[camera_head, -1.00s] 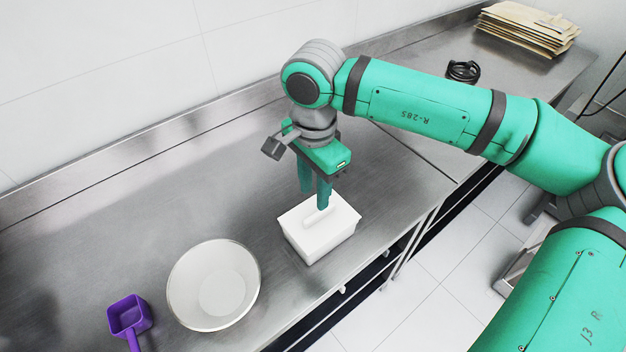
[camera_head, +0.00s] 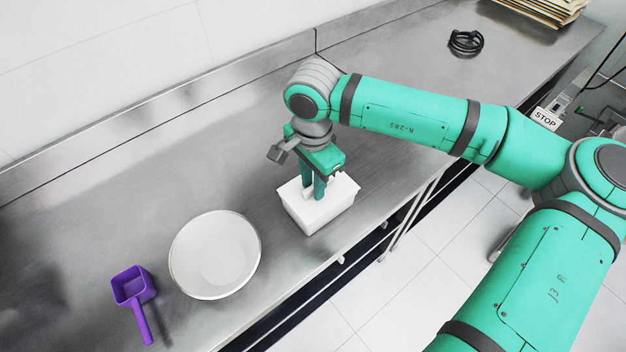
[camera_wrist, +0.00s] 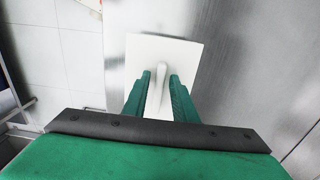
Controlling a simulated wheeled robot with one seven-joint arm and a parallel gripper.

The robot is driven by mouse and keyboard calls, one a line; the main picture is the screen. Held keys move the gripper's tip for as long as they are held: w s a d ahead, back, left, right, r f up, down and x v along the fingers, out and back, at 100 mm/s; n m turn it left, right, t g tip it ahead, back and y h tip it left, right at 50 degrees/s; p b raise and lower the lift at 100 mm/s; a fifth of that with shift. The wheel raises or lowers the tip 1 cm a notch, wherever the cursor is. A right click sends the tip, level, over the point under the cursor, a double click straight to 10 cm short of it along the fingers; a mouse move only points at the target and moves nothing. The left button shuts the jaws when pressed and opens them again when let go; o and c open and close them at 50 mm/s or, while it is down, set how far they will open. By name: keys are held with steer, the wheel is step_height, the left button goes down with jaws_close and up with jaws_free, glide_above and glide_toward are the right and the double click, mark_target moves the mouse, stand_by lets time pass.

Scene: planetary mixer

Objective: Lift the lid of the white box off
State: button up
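The white box (camera_head: 318,217) stands on the steel counter below my gripper. Its flat white lid (camera_head: 342,190) lies on top of it and has a raised ridge-like handle, which shows in the wrist view (camera_wrist: 161,72). My gripper (camera_head: 313,194) points down at the lid, with one finger on each side of the handle. In the wrist view a gap shows between the handle and the fingers (camera_wrist: 161,82), so the gripper is open around it. The fingers hide part of the handle in the head view.
A white bowl (camera_head: 190,270) stands left of the box, and a purple scoop (camera_head: 133,287) lies further left. A black coiled object (camera_head: 466,43) and a stack of brown folders (camera_head: 545,10) are at the far right. The counter's front edge is close to the box.

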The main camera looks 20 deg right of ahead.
jaws_close()
steer(key=shift+r, duration=0.15)
steer(key=shift+r, duration=1.05)
steer(key=shift+r, duration=2)
